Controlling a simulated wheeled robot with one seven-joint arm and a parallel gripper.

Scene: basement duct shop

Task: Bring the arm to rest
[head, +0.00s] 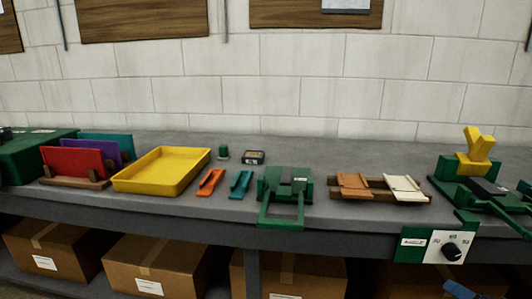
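Nothing on the bench is seen being held.
The bench bears a rack of coloured panels (75,165), a yellow tray (160,168), orange (210,182) and blue (241,184) pieces, a green device (285,190), a wooden rack (380,188) and a green machine (480,180). A dial panel (434,245) hangs at the front. Boxes (155,265) sit below.

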